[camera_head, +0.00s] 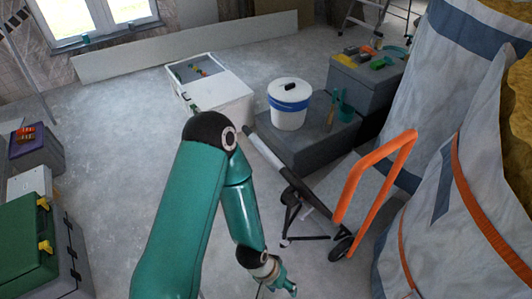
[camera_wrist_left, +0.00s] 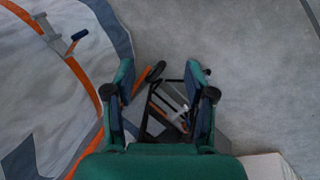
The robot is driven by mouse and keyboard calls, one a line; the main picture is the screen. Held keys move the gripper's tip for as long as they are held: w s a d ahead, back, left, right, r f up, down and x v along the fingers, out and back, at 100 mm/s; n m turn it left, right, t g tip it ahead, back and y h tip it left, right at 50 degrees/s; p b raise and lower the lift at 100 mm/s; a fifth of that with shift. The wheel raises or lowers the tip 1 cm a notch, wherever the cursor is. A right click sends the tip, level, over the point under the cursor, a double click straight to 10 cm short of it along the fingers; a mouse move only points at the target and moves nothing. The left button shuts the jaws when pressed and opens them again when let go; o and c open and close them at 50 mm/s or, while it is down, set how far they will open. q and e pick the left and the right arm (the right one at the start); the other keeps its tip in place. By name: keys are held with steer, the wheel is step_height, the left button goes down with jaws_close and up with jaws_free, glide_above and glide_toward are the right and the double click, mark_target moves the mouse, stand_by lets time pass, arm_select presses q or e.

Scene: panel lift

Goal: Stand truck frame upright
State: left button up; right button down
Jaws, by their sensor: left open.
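The truck frame shows in the head view as an orange looped handle (camera_head: 354,188) with a black wheel (camera_head: 341,249) at its lower end. It is tilted beside the large pale sacks. My left gripper (camera_head: 281,284) is at the bottom of the head view, left of and nearer than the wheel. In the left wrist view my left gripper (camera_wrist_left: 160,70) is open, with its fingers apart. Dark bars and a wheel (camera_wrist_left: 155,72) show beyond and between the fingers; I cannot tell whether they touch. My right gripper is not in view.
Large pale sacks (camera_head: 432,75) with orange straps fill the right side. A dark pole with tripod-like legs (camera_head: 290,205) lies close to the frame. A white bucket (camera_head: 289,113) stands on a grey case. A green toolbox (camera_head: 28,240) is at left. The floor at left centre is clear.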

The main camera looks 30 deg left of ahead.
arm_select(q)
steer(key=w+a+n+t+b, duration=0.45)
steer(key=w+a+b, duration=0.3)
steer(key=w, duration=0.25)
steer(key=n+t+y+b, duration=0.4)
steer(key=n+t+b, duration=0.65)
steer(key=b, duration=0.85)
glide_toward(268, 153)
steer(key=shift+t, duration=0.5)
steer(key=w+f+b, duration=0.1)
steer(key=w, duration=0.2)
steer(key=w+f+b, duration=0.1)
steer(key=w, duration=0.3)
steer(key=w+f+b, duration=0.1)
steer(key=w, duration=0.3)
steer(key=shift+w+a, duration=0.1)
steer(key=shift+a, duration=0.3)
jaws_close()
